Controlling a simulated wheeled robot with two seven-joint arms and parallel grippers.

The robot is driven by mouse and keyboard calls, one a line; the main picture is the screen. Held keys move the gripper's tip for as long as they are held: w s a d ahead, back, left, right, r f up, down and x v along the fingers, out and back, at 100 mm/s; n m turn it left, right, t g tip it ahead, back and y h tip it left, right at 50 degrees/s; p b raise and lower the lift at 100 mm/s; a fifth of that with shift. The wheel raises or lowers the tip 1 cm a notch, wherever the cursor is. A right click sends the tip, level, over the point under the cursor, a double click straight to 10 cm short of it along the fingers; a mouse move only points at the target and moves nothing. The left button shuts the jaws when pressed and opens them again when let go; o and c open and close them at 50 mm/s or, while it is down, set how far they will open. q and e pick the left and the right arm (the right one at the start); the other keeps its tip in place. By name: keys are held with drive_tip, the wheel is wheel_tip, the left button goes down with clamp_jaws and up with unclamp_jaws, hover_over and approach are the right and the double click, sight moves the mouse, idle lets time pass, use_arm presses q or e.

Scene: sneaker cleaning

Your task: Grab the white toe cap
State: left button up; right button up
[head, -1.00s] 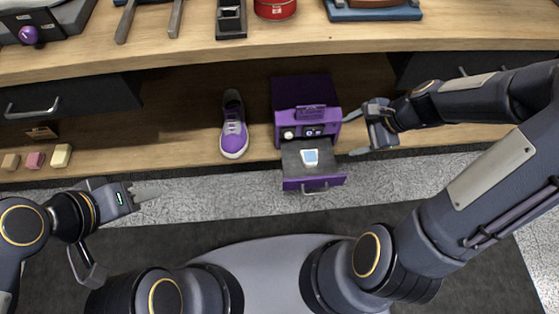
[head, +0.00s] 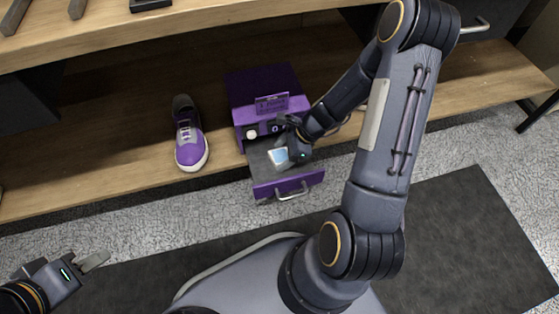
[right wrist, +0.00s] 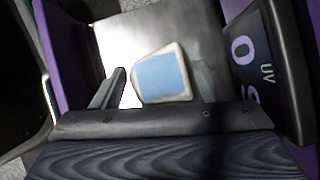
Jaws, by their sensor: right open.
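The white toe cap (head: 278,156), a small white piece with a light blue face, lies in the open drawer (head: 289,184) of a purple box (head: 265,90). In the right wrist view the toe cap (right wrist: 163,76) sits on the grey drawer floor, with one dark finger just to its left. My right gripper (head: 290,146) is open and reaches down into the drawer beside the toe cap. Whether a finger touches it cannot be told. My left gripper (head: 92,262) is low at the left, far from the drawer; its jaw opening is unclear.
The carpet in front of the drawer is clear.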

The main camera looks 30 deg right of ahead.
drive_tip(key=shift+w+a+f, duration=0.15)
drive_tip(key=shift+a+f, duration=0.15)
drive_tip(key=shift+f, duration=0.35)
use_arm(q)
drive_tip(key=shift+f, duration=0.35)
use_arm(e)
drive_tip(key=shift+c, duration=0.3)
drive_tip(key=shift+r, duration=0.1)
drive_tip(key=c, duration=0.7)
